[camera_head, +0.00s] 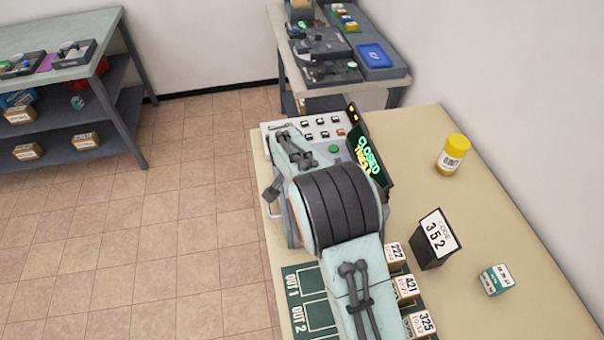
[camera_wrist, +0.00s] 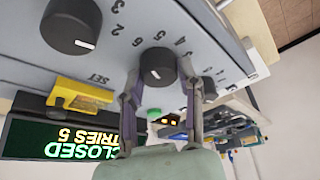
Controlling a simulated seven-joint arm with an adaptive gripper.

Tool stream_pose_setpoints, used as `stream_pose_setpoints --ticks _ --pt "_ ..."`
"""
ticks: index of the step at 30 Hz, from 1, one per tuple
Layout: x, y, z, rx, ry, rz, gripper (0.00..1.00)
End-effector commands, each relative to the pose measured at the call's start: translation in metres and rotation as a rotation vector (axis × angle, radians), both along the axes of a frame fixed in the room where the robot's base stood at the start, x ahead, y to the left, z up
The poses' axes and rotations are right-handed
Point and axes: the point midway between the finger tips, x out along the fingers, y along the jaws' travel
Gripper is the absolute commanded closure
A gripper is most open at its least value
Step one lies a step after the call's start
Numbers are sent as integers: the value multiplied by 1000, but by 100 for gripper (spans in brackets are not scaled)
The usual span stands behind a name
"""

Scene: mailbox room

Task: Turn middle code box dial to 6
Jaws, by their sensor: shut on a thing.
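The code box panel (camera_wrist: 225,50) fills the upper part of the wrist view, with three black dials in a row. The middle dial (camera_wrist: 158,67) stands between the two fingers of my gripper (camera_wrist: 160,85), which is shut on it. Its white mark faces the lower edge of the picture; digits are printed around its far side. One dial (camera_wrist: 70,25) is at the left and another (camera_wrist: 208,86) is partly behind the right finger. The screen (camera_wrist: 62,138) reads CLOSED, TRIES 5; it also shows in the head view (camera_head: 368,160). In the head view my arm hides the dials.
A yellow part (camera_wrist: 82,95) and a green button (camera_wrist: 154,115) are close to the fingers. On the table (camera_head: 410,135) stand a card reading 352 (camera_head: 438,238), a yellow jar (camera_head: 453,153), a teal box (camera_head: 495,279) and small numbered boxes (camera_head: 406,288).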

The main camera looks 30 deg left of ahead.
Motion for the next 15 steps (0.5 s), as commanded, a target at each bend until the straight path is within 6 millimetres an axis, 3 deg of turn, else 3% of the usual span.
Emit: stream_pose_setpoints --ticks 15 --pt "1 -1 -1 0 -2 165 100"
